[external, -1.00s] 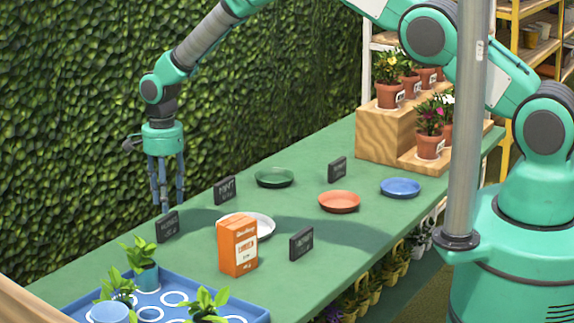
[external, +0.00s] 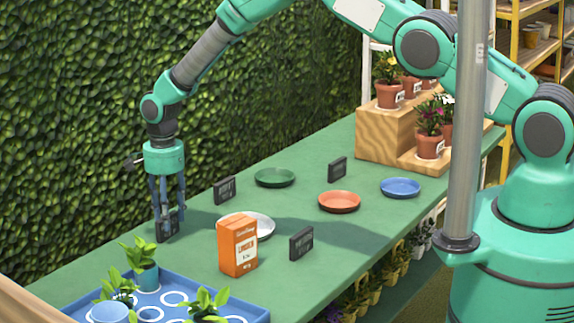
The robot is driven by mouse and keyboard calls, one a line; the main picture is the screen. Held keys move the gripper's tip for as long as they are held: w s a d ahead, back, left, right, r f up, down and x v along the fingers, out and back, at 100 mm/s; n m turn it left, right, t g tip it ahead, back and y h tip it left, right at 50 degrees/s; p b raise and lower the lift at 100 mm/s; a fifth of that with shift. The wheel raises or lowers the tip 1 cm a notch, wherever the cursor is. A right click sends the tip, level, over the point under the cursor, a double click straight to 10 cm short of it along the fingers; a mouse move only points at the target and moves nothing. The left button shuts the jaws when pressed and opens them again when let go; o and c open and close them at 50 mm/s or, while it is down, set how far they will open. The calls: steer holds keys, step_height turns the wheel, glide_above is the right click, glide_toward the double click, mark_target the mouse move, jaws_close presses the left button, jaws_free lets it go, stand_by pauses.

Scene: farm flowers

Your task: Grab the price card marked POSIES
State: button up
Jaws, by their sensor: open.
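Several small black price cards stand on the green table. One card (external: 167,230) is at the left by the hedge, and my gripper (external: 169,222) is lowered over it with its fingers around its upper part, open. The fingers hide part of this card. Another card (external: 224,190) stands behind it, one (external: 337,169) at the back middle, and one (external: 301,243) at the front right of the orange box. The lettering is too small to read, so I cannot tell which card says POSIES.
An orange box (external: 237,246) stands before a white plate (external: 262,226). Green (external: 275,177), terracotta (external: 339,202) and blue (external: 400,188) saucers lie farther back. A blue tray (external: 250,309) with seedlings is at the front. Potted flowers stand on a wooden step (external: 375,137). The hedge is close behind my gripper.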

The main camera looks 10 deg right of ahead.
steer(key=shift+f, duration=0.85)
jaws_close()
